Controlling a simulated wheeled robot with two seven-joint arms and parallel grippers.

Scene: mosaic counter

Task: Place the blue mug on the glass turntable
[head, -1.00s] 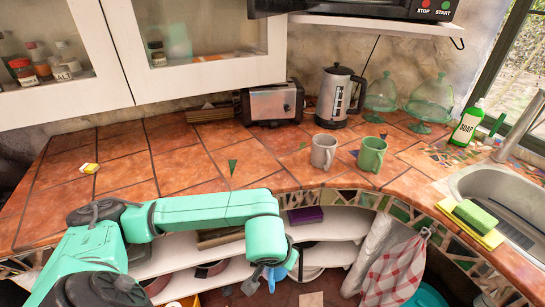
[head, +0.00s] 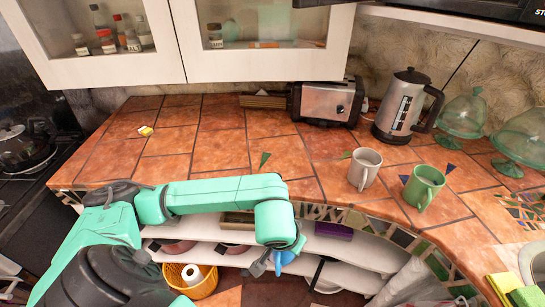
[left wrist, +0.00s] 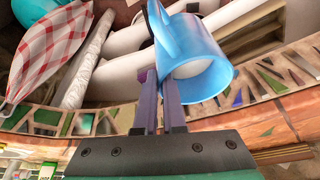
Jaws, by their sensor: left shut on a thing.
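In the head view only a small blue part of the mug (head: 287,258) shows beside my left gripper (head: 271,265), in front of the counter's edge and before the open shelves. My left forearm hides part of the shelves. My right gripper is not in view. I cannot make out a glass turntable in either view.
A grey mug (head: 364,168) and a green mug (head: 422,187) stand near the counter's front edge. Behind them are a toaster (head: 328,100), a kettle (head: 401,105) and glass domes (head: 464,115). Part of a microwave (head: 480,12) shows at top right. The left counter (head: 190,140) is mostly clear.

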